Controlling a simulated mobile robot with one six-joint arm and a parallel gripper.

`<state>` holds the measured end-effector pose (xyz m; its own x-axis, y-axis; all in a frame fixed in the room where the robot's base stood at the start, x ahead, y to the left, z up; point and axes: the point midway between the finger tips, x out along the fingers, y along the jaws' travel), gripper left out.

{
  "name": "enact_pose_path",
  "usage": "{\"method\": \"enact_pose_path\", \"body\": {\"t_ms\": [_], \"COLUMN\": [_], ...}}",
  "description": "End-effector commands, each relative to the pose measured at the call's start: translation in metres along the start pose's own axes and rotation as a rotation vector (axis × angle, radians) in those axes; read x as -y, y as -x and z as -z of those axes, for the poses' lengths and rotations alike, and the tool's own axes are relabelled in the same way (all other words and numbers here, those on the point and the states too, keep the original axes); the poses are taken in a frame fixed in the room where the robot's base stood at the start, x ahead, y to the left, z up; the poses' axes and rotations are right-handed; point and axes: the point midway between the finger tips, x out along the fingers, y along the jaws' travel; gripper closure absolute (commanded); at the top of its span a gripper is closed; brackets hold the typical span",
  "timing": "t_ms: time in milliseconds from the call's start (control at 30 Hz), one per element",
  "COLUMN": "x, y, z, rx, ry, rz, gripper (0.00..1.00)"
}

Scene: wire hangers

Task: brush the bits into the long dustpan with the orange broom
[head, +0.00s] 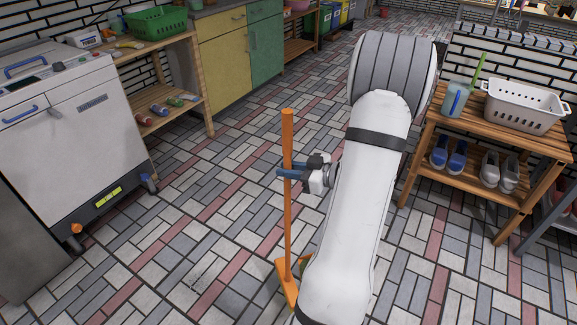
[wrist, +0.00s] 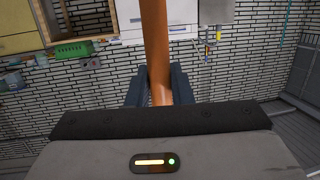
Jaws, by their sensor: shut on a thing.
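The orange broom (head: 288,225) stands nearly upright in the head view, its head (head: 289,286) low near the floor. My gripper (head: 290,173) is shut around the upper part of the handle. In the wrist view the orange handle (wrist: 156,45) runs up between the two dark blue fingers (wrist: 160,88). Part of the broom's lower end is hidden behind my arm. A faint pale speckled patch (head: 198,282) on the floor left of the broom may be bits; it is too small to tell. I cannot make out the long dustpan in either view.
A white machine (head: 80,135) stands at the left, beside a wooden shelf (head: 190,85) with a green basket (head: 158,22). A wooden rack (head: 470,165) with shoes and a white basket (head: 524,106) stands at the right. The tiled floor between is clear.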

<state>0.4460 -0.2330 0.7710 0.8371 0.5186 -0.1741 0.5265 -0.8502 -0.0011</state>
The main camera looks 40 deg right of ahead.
Motion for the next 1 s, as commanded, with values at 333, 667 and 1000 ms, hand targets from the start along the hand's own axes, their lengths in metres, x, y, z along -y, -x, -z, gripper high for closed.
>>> {"method": "enact_pose_path", "body": {"t_ms": [333,667,1000], "x": [0.0,-0.008,-0.031], "y": [-0.006,0.001,0.027], "z": [-0.035,-0.044,-0.045], "rx": [-0.002,-0.002,-0.001], "ry": [0.001,0.001,0.003], "rz": [0.0,-0.002,-0.003], "gripper": [1.0,1.0,1.0]}}
